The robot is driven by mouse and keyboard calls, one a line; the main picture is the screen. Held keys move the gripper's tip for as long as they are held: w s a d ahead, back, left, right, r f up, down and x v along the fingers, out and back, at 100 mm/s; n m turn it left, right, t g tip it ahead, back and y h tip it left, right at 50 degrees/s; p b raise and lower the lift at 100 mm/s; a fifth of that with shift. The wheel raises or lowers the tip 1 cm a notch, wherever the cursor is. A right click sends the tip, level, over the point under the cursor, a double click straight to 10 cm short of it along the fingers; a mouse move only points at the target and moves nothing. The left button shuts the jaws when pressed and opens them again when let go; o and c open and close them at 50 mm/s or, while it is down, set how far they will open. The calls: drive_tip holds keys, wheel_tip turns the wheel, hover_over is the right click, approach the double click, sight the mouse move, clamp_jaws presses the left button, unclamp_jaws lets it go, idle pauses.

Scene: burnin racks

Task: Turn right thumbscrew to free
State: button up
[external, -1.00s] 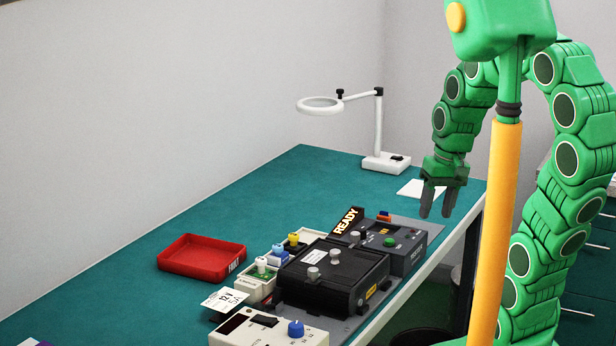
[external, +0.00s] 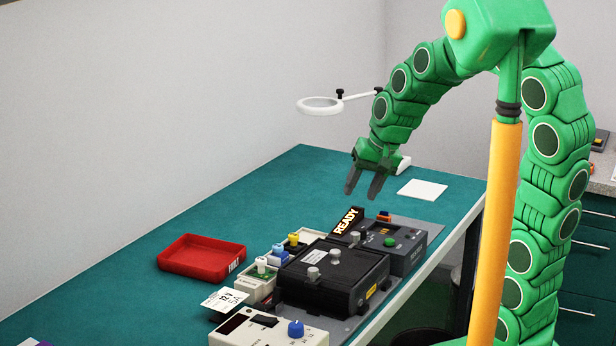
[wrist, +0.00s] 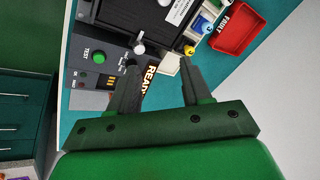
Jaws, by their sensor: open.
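A black box (external: 345,278) with a pale label lies on the grey fixture. Two silver knobs that look like thumbscrews stand on it, a nearer one (external: 314,272) and a farther one (external: 335,257). I cannot tell which is the right one. In the wrist view one silver knob (wrist: 139,44) shows near the box edge, ahead of my fingers, and another (wrist: 165,2) is cut by the top edge. My gripper (external: 363,192) is open and empty, above the bench beyond the READY sign. In the wrist view its fingers (wrist: 157,68) point toward the box, apart from the knobs.
A tester panel with a green button (external: 390,242) adjoins the box, with a smaller knob (external: 355,237). The READY sign (external: 347,220) stands up beside it. Small coloured-knob modules (external: 278,254), a red tray (external: 201,258) and a magnifier lamp (external: 320,105) are nearby. The far bench is mostly clear.

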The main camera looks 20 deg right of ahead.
sight(356, 234)
drive_tip(key=w+f+m+g+h, duration=0.1)
drive_tip(key=m, duration=0.1)
drive_tip(key=w+f+m+g+h, duration=0.1)
drive_tip(key=w+f+m, duration=0.1)
drive_tip(key=m, duration=0.1)
drive_tip(key=w+f+m+g+h, duration=0.1)
drive_tip(key=w+m, duration=0.1)
drive_tip(key=m, duration=0.1)
drive_tip(key=shift+d+f, duration=0.2)
drive_tip(key=shift+f, duration=4.05)
clamp_jaws()
